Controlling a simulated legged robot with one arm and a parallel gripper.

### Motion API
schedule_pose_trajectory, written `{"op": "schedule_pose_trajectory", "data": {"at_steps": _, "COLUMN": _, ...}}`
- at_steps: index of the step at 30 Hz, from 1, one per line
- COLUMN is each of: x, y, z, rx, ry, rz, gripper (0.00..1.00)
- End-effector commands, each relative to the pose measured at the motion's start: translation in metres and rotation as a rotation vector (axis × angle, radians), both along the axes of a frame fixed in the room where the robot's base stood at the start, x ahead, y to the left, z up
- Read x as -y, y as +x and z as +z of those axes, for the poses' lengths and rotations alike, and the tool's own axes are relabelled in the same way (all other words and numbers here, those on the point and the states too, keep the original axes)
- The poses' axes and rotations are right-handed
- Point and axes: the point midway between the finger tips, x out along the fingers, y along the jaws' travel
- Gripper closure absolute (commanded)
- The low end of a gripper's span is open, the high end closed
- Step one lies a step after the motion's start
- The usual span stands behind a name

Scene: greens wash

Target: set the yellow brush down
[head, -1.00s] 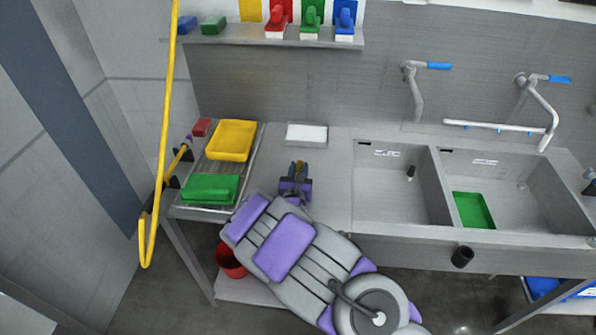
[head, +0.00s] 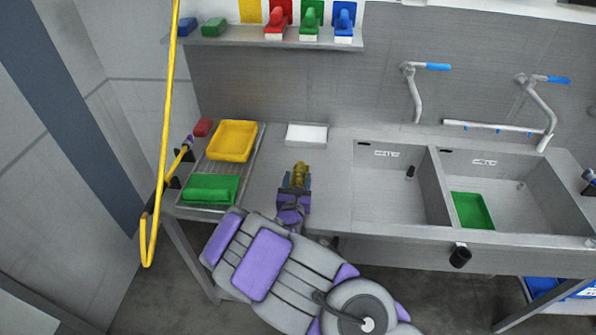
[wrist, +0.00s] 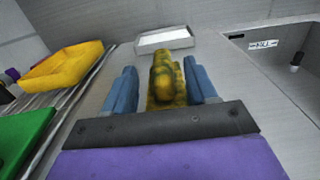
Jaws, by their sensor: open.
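The yellow brush (wrist: 164,80) lies on the grey steel counter, between the drain rack and the sinks. In the wrist view it sits between the two blue fingers of my gripper (wrist: 162,88), with a gap on each side. My gripper is open around it. In the head view the yellow brush (head: 300,172) shows just beyond my gripper (head: 297,182). The near end of the brush is hidden by my gripper.
A white tray (head: 306,134) lies behind the brush. Left of it, a yellow tray (head: 231,140) and a green tray (head: 210,188) rest on the drain rack (head: 250,160). Two sink basins (head: 392,190) are to the right. A shelf (head: 270,40) holds several coloured brushes.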

Motion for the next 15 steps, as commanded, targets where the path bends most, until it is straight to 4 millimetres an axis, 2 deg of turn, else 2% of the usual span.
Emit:
{"op": "schedule_pose_trajectory", "data": {"at_steps": 3, "x": -0.002, "y": -0.023, "z": 0.002, "rx": -0.001, "ry": -0.007, "rz": 0.004, "gripper": 0.43}}
{"op": "schedule_pose_trajectory", "data": {"at_steps": 9, "x": -0.003, "y": -0.052, "z": 0.001, "rx": -0.001, "ry": -0.007, "rz": 0.004, "gripper": 0.43}}
{"op": "schedule_pose_trajectory", "data": {"at_steps": 15, "x": -0.003, "y": -0.071, "z": -0.001, "rx": -0.002, "ry": -0.002, "rz": 0.001, "gripper": 0.43}}
